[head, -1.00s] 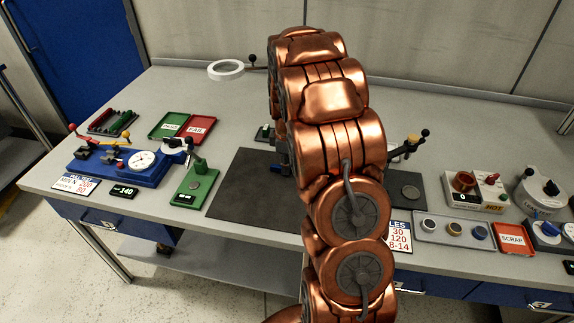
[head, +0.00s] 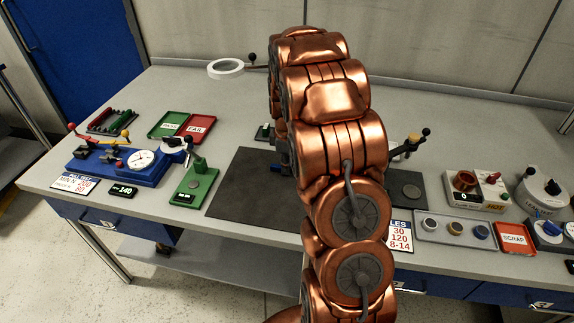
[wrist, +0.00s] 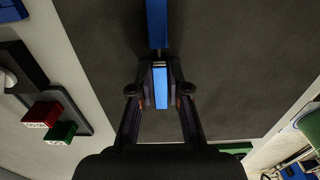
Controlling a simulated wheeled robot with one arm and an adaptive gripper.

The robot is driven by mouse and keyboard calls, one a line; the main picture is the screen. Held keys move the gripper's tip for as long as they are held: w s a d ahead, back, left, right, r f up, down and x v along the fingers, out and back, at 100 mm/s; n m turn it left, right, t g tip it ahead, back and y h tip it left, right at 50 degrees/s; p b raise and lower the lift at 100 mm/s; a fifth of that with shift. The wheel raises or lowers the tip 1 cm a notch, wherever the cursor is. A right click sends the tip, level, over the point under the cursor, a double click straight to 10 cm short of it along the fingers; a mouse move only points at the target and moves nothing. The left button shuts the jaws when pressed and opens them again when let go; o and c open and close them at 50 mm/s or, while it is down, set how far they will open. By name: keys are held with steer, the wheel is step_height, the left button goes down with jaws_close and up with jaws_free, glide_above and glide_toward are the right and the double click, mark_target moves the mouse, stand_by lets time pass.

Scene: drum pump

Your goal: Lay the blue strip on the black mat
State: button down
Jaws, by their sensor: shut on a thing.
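My gripper (wrist: 160,88) is shut on the blue strip (wrist: 157,22) in the wrist view. The strip stands out from between the fingertips toward the top of the picture, and a brighter blue part shows between the fingers. The black mat (wrist: 230,60) fills most of the view behind the gripper and strip. I cannot tell whether the strip touches the mat. In the head view the black mat (head: 240,190) lies flat in the middle of the bench.
A green fixture (head: 194,186) and a blue tester (head: 120,165) stand left of the mat. Green (head: 168,124) and red (head: 197,128) trays lie behind left. Right of my arm are a small post with a knob (head: 411,146), a grey tray (head: 455,229) and a red scrap tray (head: 514,238).

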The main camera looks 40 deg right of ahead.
stand_by(0.3)
steer(key=c, duration=1.1)
jaws_free()
steer(key=shift+o, duration=0.2)
steer(key=o, duration=0.3)
steer(key=shift+o, duration=0.2)
steer(key=shift+r, duration=0.1)
steer(key=shift+r, duration=3.9)
